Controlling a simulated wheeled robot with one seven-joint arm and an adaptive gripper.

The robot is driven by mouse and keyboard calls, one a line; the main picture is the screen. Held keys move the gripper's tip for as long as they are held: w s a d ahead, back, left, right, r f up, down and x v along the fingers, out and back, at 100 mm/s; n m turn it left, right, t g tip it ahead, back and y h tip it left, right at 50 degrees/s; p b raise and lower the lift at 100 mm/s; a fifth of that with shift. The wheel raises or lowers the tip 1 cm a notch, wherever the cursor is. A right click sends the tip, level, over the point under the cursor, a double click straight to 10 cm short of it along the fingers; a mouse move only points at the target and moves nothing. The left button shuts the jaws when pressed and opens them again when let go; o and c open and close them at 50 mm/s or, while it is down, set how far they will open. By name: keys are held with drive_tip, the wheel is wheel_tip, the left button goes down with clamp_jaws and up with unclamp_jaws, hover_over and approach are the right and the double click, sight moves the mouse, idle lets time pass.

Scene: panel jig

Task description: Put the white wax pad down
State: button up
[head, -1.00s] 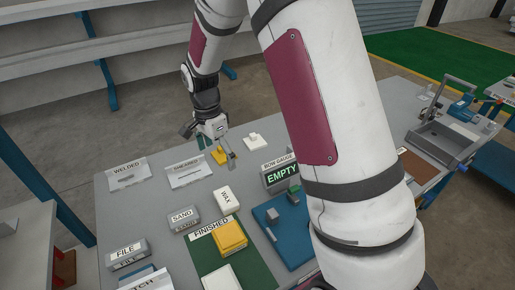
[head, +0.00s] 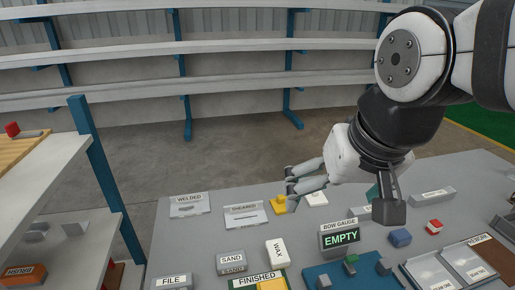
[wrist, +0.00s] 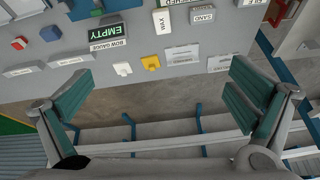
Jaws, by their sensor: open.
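A small white pad (head: 316,198) lies near the far edge of the table, right of a small yellow pad (head: 279,204). In the wrist view the white pad (wrist: 122,69) and the yellow pad (wrist: 151,62) lie side by side on the table. A white block lettered WAX (head: 277,253) sits nearer, beside the SAND block (head: 231,262). My gripper (head: 340,199) is open, its fingers (wrist: 160,105) wide apart with nothing between them. It is above the far side of the table, apart from the white pad.
The bow gauge with a green EMPTY sign (head: 340,237) stands right of the WAX block. A blue fixture (head: 318,270) is in front of it. The WELDED (head: 189,205) and SHEARED (head: 245,215) trays lie at the far left. Floor and shelves are beyond the table.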

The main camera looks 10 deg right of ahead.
drive_tip(key=shift+s+r+n+t, duration=0.1)
drive_tip(key=shift+s+n+t, duration=0.3)
drive_tip(key=shift+s+n, duration=1)
drive_tip(key=shift+s+m, duration=0.3)
drive_tip(key=shift+m, duration=0.1)
